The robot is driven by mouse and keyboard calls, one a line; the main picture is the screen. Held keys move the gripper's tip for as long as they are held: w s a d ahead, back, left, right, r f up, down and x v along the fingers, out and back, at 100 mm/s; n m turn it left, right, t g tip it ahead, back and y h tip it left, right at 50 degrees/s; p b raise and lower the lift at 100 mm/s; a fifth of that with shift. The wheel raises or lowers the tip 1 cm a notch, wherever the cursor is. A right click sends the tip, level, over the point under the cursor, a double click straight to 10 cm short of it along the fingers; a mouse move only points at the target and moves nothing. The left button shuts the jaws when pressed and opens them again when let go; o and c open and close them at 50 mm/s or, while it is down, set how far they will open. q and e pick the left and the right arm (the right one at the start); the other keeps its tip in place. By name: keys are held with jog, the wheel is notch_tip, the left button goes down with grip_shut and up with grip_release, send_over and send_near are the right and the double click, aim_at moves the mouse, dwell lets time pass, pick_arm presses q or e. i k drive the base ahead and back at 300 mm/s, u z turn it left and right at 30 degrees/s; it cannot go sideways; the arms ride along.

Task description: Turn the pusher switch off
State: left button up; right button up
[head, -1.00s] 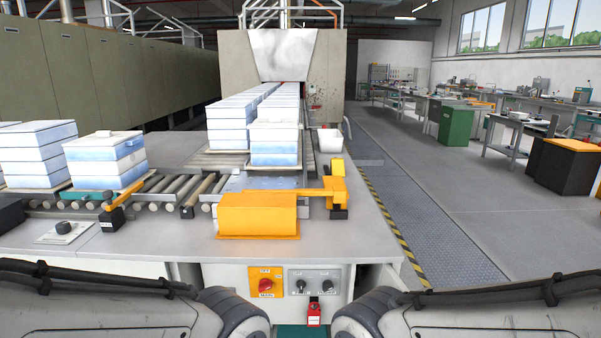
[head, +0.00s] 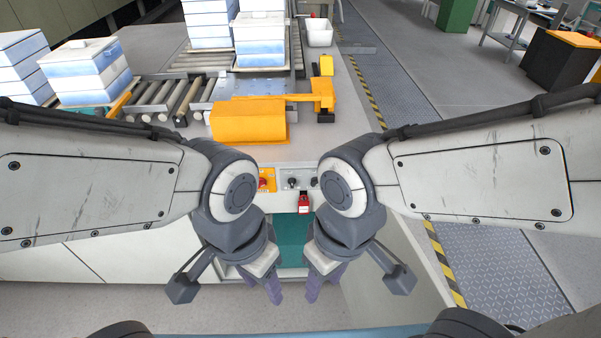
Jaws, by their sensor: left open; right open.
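The front panel of the machine shows between my two wrists. A yellow plate with a red rotary switch (head: 263,182) is at its left, partly covered by my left wrist. Beside it is a grey plate with a black knob (head: 292,182) and a second black knob (head: 314,182), which is partly covered by my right wrist. Which one is the pusher switch cannot be read. A red tag-like part (head: 304,203) hangs below. My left gripper (head: 275,290) and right gripper (head: 312,289) point down, open and empty, below and in front of the panel, touching nothing visible.
The yellow pusher housing (head: 248,121) sits on the grey table top, with roller conveyor (head: 160,97) behind it. Blue-white stacked boxes (head: 87,72) stand at the left. A white bin (head: 319,33) is at the back. Floor on the right is clear beside a striped edge (head: 443,262).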

aim_at(314, 182)
jog(key=k, duration=1.3)
jog(key=u, duration=0.95)
jog(key=i, duration=1.2)
jog(key=z, duration=0.55)
jog(key=i, duration=0.4)
jog(key=z, duration=0.45)
